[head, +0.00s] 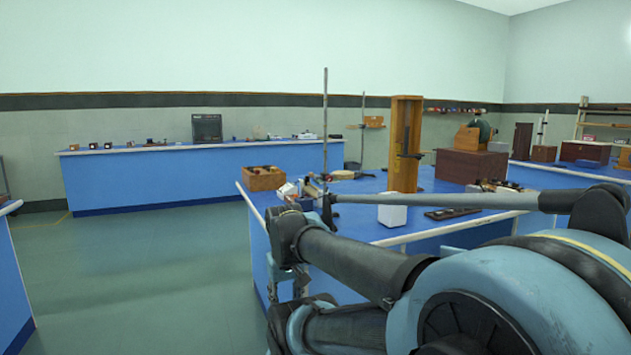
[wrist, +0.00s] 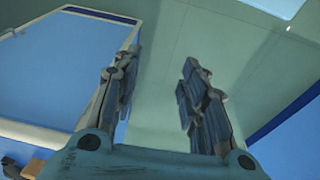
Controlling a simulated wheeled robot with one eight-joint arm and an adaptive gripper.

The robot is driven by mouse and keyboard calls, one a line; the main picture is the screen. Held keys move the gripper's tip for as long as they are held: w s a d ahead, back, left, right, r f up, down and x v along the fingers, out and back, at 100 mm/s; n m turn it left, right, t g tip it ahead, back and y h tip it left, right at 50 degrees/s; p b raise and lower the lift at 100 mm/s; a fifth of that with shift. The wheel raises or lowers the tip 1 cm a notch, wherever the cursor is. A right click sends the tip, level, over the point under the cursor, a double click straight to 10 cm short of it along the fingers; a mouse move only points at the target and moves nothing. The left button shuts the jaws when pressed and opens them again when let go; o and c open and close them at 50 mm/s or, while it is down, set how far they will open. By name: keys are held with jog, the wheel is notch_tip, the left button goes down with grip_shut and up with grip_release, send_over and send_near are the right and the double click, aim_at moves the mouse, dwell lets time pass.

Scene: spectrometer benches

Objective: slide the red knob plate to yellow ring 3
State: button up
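My gripper (wrist: 158,68) is open and empty in the wrist view, with its two fingers well apart and green floor behind them. I cannot make out the red knob plate or any yellow ring in either view. In the head view my arm stretches from the lower right to the near left corner of the middle blue bench (head: 420,236). The arm hides part of that bench, and I cannot clearly pick out the gripper's fingers there.
The middle bench holds a wooden box (head: 263,178), a white block (head: 392,210), a tall wooden frame (head: 405,143) and a dark flat tray (head: 452,214). A long blue bench (head: 205,180) stands along the back wall. Green floor (head: 140,275) is clear at left.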

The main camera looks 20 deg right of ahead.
jog(key=w+d+r+n+h, duration=0.1)
jog(key=w+d+r+h, duration=0.4)
jog(key=w+d+r, duration=0.3)
jog(key=m+g+h, duration=0.1)
jog(key=g+h, duration=0.1)
jog(key=h, duration=1.1)
send_near(316, 178)
jog(key=d, duration=0.3)
jog(key=w+d, duration=0.1)
jog(key=d, duration=0.6)
jog(key=shift+w+d+r, duration=0.1)
jog(key=shift+w+d, duration=0.05)
jog(key=shift+d, duration=0.05)
grip_shut()
